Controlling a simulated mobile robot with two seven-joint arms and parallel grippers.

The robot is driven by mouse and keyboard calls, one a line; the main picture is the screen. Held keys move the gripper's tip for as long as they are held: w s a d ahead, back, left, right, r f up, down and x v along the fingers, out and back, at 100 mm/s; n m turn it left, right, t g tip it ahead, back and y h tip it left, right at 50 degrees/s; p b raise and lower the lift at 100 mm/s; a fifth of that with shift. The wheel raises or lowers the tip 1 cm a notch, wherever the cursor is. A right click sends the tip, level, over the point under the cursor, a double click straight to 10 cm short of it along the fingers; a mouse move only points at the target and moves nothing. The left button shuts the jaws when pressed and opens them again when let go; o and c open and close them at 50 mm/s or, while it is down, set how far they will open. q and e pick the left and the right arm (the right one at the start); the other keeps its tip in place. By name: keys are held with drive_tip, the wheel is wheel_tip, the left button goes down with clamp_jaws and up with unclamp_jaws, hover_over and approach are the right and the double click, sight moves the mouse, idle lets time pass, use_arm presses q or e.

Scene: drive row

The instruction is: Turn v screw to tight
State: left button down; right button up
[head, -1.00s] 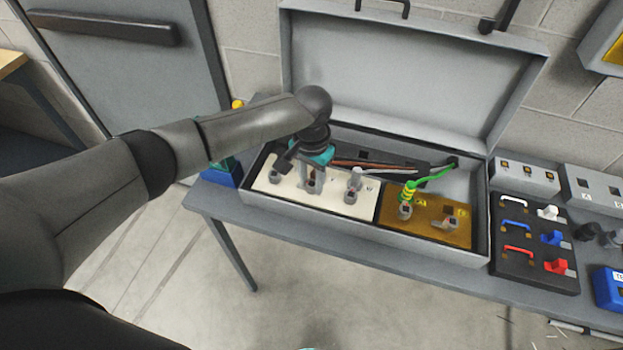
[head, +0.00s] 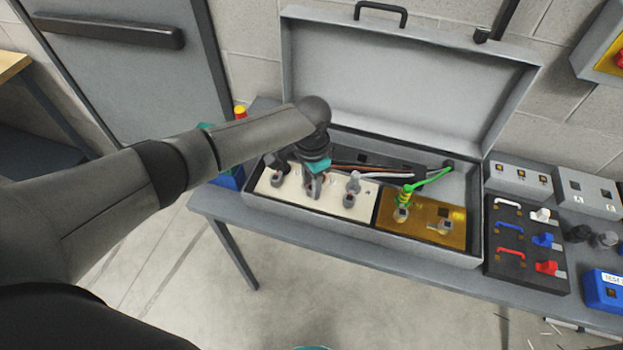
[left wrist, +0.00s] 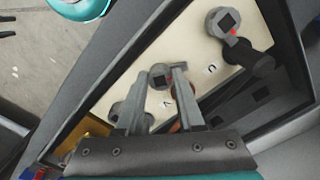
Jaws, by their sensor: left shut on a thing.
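The cream panel (head: 330,200) in the open grey case carries a row of grey screw terminals. The V screw (left wrist: 161,76) is the middle one, with a dark square socket in its top. My left gripper (head: 315,190) points down at it, and in the left wrist view its fingers (left wrist: 162,80) are closed on both sides of the screw head. In the head view the gripper mostly hides the screw. The U screw (left wrist: 224,22) stands apart from the fingers. The W screw (head: 353,185) is to the right in the head view.
The case lid (head: 400,80) stands open behind. A brass plate (head: 425,220) with a green-yellow wire (head: 428,180) lies right of the panel. A black board with coloured handles (head: 524,240) and a blue box (head: 606,290) stand further right on the bench.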

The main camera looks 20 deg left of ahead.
use_arm(q)
drive_tip(key=m+p, duration=0.1)
drive_tip(key=m, duration=0.3)
drive_tip(key=shift+m, duration=0.4)
drive_tip(key=m, duration=0.5)
drive_tip(key=shift+w+m+p, duration=0.1)
drive_tip(key=shift+m+p, duration=0.2)
drive_tip(key=shift+p, duration=0.1)
drive_tip(key=c, duration=0.5)
unclamp_jaws()
drive_tip(key=shift+r, duration=0.1)
wheel_tip(320, 180, up, 15)
drive_tip(key=shift+r+p, duration=0.1)
drive_tip(key=shift+p, duration=0.5)
